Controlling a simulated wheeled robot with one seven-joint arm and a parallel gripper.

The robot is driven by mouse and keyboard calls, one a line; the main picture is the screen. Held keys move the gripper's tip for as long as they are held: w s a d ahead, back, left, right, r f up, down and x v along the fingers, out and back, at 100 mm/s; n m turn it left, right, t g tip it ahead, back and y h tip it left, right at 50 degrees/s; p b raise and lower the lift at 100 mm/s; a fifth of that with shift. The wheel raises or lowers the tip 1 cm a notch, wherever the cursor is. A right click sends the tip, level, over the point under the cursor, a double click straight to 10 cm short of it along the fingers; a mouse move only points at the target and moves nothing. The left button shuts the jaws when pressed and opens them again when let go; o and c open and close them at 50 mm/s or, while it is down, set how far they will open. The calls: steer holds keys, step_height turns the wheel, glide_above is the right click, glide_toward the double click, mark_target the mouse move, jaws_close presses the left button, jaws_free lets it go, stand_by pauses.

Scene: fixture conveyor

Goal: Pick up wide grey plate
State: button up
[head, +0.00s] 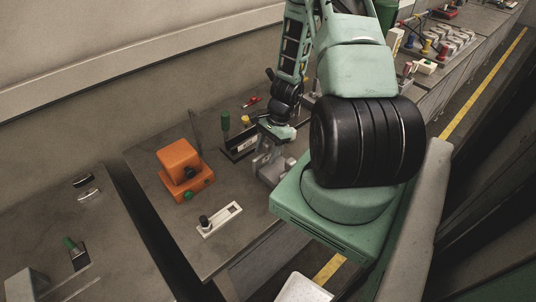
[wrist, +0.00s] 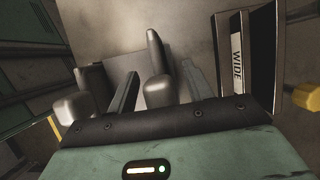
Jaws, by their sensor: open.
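In the wrist view, a flat light-grey plate (wrist: 125,64) lies beyond my gripper's fingers, partly hidden by them. Slanted grey upright pieces stand near the fingers; I cannot tell whether they belong to the plate. My gripper (wrist: 117,92) has its two rounded fingers apart, with a gap between them. In the head view, my gripper (head: 272,160) is low over the table's near edge, around or just above grey parts. I cannot tell whether the fingers touch the plate.
A black holder with a white "WIDE" label (wrist: 237,56) stands right of the fingers. A dark gap separates the left table.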

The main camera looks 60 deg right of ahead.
steer(key=shift+f, duration=0.1)
jaws_close()
stand_by(0.3)
step_height(320, 180, up, 10)
steer(key=shift+b, duration=1)
step_height(320, 180, up, 7)
steer(key=p, duration=0.4)
